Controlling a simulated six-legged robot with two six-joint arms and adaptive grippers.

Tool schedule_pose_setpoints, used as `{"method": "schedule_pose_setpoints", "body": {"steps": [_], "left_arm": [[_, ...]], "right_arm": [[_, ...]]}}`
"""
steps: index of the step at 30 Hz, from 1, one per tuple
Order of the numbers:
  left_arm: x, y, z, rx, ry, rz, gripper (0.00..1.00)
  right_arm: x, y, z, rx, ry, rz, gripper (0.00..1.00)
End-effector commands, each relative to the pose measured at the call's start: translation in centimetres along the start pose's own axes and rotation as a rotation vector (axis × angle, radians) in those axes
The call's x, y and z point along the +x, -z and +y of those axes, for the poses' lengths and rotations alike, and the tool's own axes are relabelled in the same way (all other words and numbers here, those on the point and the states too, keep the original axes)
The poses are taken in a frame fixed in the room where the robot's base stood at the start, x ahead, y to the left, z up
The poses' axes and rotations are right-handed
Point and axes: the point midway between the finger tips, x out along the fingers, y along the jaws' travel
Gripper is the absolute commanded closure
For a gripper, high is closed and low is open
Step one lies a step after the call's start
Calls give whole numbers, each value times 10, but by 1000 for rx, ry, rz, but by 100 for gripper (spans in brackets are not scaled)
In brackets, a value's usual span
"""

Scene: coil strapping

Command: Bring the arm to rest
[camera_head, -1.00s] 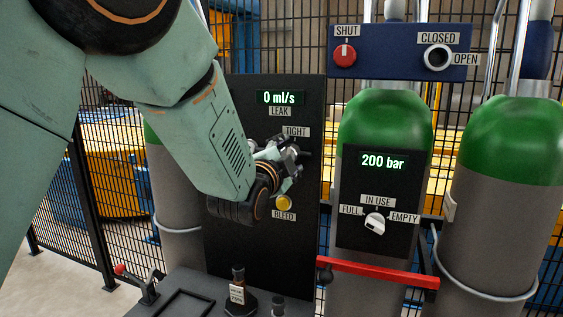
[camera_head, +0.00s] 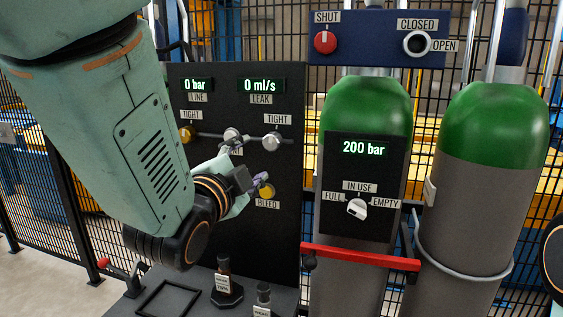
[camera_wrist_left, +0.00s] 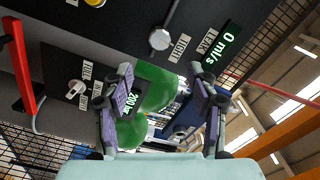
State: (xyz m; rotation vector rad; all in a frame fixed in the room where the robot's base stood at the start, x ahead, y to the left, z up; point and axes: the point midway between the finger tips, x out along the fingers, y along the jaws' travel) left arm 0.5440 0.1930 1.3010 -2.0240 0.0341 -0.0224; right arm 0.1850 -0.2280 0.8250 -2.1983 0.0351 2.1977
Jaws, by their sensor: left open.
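My left arm comes in from the upper left in the head view. Its gripper (camera_head: 246,163) is open and empty in front of the black leak panel (camera_head: 215,100), left of the yellow bleed button (camera_head: 267,191). In the left wrist view the two fingers stand wide apart (camera_wrist_left: 162,92) with nothing between them; the panel, a green bottle top and the blue board show beyond. The panel displays (camera_head: 261,86) read 0 bar and 0 ml/s. Two silver fittings and a brass one (camera_head: 187,133) sit below them. My right gripper is not in view.
The bottle plate reads 200 bar (camera_head: 364,148). A blue board (camera_head: 368,44) holds a red knob and a white-ringed one.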

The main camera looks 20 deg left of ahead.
Motion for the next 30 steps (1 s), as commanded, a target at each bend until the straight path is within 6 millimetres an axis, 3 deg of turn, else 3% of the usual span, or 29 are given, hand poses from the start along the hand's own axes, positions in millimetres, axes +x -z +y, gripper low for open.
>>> {"method": "schedule_pose_setpoints", "body": {"steps": [6, 8, 10, 14, 20, 24, 30], "left_arm": [[0, -1, 2, -3, -5, -3, 42], [0, -6, 11, -18, -25, -15, 42], [0, -19, 32, -59, -74, -46, 42], [-11, -58, 98, -193, -221, -159, 42], [-56, -120, 206, -421, -445, -395, 42], [-106, -156, 272, -565, -575, -588, 42], [-194, -196, 348, -738, -716, -889, 42]], "right_arm": [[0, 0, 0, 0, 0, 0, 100], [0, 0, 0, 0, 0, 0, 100], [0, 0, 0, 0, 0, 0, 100], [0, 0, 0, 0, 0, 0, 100], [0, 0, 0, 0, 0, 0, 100], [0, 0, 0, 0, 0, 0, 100], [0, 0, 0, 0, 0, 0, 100]]}}
